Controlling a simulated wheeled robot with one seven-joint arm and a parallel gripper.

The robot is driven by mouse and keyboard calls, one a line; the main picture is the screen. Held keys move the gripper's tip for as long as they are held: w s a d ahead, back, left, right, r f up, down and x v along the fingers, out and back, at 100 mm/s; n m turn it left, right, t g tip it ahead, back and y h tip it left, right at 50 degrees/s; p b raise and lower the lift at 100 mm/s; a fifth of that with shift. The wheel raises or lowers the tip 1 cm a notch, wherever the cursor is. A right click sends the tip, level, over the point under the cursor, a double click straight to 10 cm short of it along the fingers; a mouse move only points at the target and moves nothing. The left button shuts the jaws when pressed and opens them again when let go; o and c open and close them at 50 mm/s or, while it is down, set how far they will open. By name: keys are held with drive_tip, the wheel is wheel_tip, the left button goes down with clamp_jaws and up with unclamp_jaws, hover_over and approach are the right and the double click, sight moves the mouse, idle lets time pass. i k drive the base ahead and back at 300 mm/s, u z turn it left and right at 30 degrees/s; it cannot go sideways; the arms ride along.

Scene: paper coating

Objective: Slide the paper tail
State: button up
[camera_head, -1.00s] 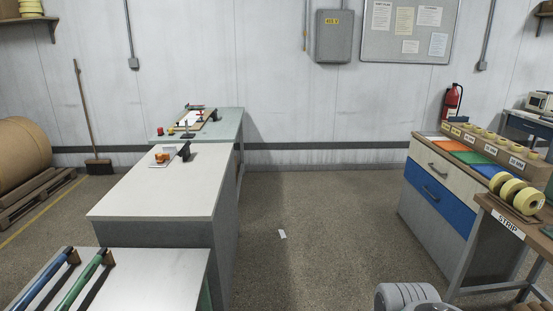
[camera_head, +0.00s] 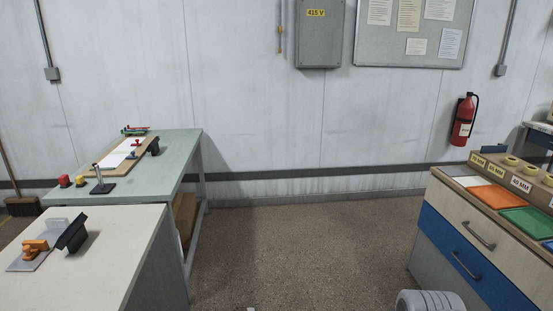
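A white sheet of paper (camera_head: 119,154) lies on a brown board (camera_head: 98,167) on the green-topped table (camera_head: 172,152) at the left. Small red and blue pieces sit at the board's far end, and a black bracket (camera_head: 153,146) stands at its right side. I cannot make out a separate paper tail at this distance. My gripper is not in view; only a grey rounded part of my arm shows at the bottom right.
A white-topped bench (camera_head: 110,246) stands nearer at left, with an orange tool on a plate (camera_head: 36,250) and a black holder (camera_head: 72,233). A blue-drawer cabinet (camera_head: 470,245) stands at right. The floor between (camera_head: 300,240) is clear.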

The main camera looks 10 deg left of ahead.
sight(111, 161)
drive_tip(key=u, duration=0.25)
drive_tip(key=i, duration=2.6)
drive_tip(key=u, duration=1.1)
drive_tip(key=i, duration=2.2)
drive_tip(key=u, duration=0.6)
